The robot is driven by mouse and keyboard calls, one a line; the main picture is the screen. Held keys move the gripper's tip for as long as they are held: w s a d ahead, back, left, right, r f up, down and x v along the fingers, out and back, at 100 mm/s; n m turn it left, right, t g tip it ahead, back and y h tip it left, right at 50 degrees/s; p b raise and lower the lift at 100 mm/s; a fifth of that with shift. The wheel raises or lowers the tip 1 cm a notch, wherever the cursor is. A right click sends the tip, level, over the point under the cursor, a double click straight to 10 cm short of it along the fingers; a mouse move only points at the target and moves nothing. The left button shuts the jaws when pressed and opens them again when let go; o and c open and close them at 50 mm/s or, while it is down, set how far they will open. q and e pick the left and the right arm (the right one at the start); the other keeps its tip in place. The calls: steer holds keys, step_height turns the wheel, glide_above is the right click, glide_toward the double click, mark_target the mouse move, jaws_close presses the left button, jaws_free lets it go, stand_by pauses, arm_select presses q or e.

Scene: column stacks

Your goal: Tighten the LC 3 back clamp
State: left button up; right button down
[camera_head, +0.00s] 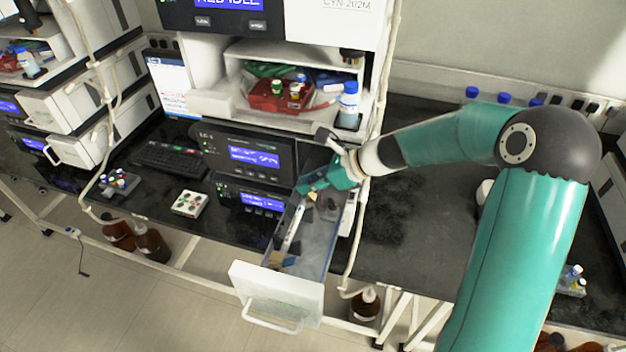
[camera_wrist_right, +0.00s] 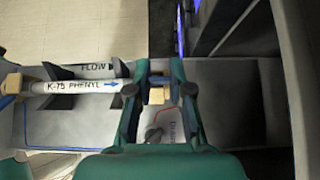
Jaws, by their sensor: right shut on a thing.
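The open drawer (camera_head: 278,291) of the instrument stack holds a white column (camera_head: 293,228), which lies lengthwise in it. In the right wrist view the column (camera_wrist_right: 75,87) reads "K-75 PHENYL" with a blue arrow. Tan fittings show at both ends. My right gripper (camera_head: 318,183) reaches into the back of the drawer. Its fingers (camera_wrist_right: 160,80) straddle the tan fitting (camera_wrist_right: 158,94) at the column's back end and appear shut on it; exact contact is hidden. My left gripper is out of view.
The instrument front (camera_head: 250,158) stands close to the drawer's left. A keyboard (camera_head: 172,160) and a small white tray (camera_head: 189,203) lie farther left. The dark bench right of the drawer (camera_head: 400,230) is mostly clear.

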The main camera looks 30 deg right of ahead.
steer(key=g+h, duration=0.1)
steer(key=w+a+g+h, duration=0.1)
steer(key=g+h, duration=0.1)
steer(key=g, duration=0.1)
steer(key=shift+w+a+h, duration=0.25)
steer(key=shift+w+h, duration=0.05)
steer(key=shift+w, duration=0.1)
steer(key=g, duration=0.1)
steer(key=h, duration=0.1)
steer(key=g+h, duration=0.1)
steer(key=shift+w+a+f+g, duration=0.3)
steer(key=shift+w, duration=0.05)
steer(key=shift+w+a+f+g+h, duration=0.1)
steer(key=shift+f+g+h, duration=0.1)
steer(key=shift+g+h, duration=0.35)
steer(key=c, duration=1)
jaws_free()
steer(key=shift+f, duration=0.1)
steer(key=shift+c, duration=0.2)
step_height(320, 180, up, 12)
